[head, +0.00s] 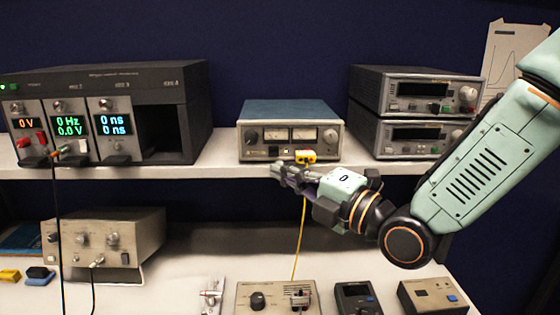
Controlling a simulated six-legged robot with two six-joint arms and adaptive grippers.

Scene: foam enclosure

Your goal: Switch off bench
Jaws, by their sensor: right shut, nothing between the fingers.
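My right gripper (280,171) comes in from the right, with its fingers closed and empty. Its fingertips are just below the front of a blue-topped instrument (289,113) on the shelf, which has two meters and a knob. I cannot tell if they touch it. A yellow plug (305,156) sits at its lower front. The modular rack (105,80) at left has three lit displays reading 0 V, 0 Hz with 0.0 V, and 0 ns. Two stacked instruments (418,92) at right have dark displays. My left gripper is not in view.
A yellow cable (299,240) hangs from the shelf to a beige box (276,299) on the bench. A black cable (57,220) hangs at left. A beige instrument (104,238) stands on the lower bench. Small dark (358,298) and brown (432,297) boxes lie at front right.

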